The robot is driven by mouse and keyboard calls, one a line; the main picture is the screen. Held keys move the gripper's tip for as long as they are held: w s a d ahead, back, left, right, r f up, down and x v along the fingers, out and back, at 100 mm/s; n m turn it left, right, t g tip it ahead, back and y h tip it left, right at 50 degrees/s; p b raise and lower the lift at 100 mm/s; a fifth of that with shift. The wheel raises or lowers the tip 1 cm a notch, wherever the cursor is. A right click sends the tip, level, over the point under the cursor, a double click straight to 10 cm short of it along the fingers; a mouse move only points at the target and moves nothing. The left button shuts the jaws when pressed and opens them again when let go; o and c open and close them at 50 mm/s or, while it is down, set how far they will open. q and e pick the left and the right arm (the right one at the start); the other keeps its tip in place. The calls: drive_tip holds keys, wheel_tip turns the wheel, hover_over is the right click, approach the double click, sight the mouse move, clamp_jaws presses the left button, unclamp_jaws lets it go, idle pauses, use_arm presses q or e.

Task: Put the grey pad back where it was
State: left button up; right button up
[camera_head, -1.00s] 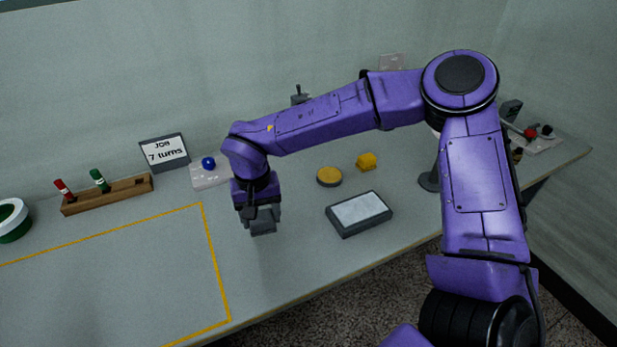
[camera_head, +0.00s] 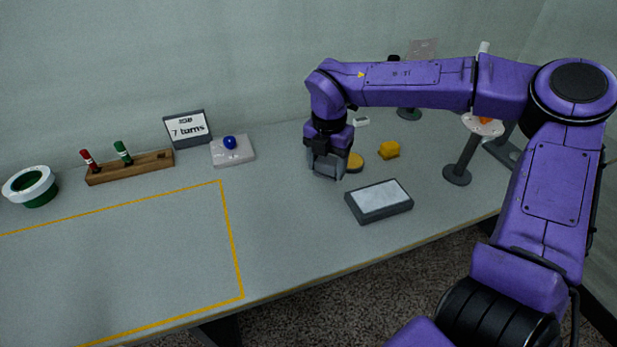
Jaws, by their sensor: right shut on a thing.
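My right gripper (camera_head: 327,167) points down over the table and is shut on a small grey block, which I take to be the grey pad (camera_head: 327,172). The fingers are grey too and cover much of it, so its outline is hard to tell. A dark-framed slate with a pale face (camera_head: 380,200) lies in front and to the right. Whether the pad touches the table cannot be told. My left gripper is not in view.
A white plate with a blue knob (camera_head: 232,151), a "7 turns" sign (camera_head: 187,128), a wooden marker rack (camera_head: 130,167) and a green-white ring (camera_head: 31,187) are left. The yellow-outlined area is bare.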

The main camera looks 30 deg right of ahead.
drive_tip(key=m, duration=0.2)
drive_tip(key=d+m, duration=0.1)
drive_tip(key=m, duration=0.2)
drive_tip(key=shift+s+d+r+m, duration=0.1)
drive_tip(key=shift+s+r+m, duration=0.1)
drive_tip(key=shift+m, duration=0.1)
drive_tip(key=shift+s+d+m, duration=0.1)
drive_tip(key=shift+d+m, duration=0.1)
drive_tip(key=shift+m, duration=1.1)
drive_tip(key=w+f+p, duration=0.3)
drive_tip(key=w, duration=0.5)
drive_tip(key=p, duration=0.2)
hover_over(306, 176)
drive_tip(key=f, duration=0.6)
drive_tip(key=shift+s+a+f, duration=0.1)
drive_tip(key=shift+s+f, duration=0.1)
drive_tip(key=shift+s, duration=0.05)
drive_tip(key=f, duration=0.3)
drive_tip(key=shift+w+f, duration=0.2)
drive_tip(key=shift+f, duration=0.3)
drive_tip(key=o, duration=1)
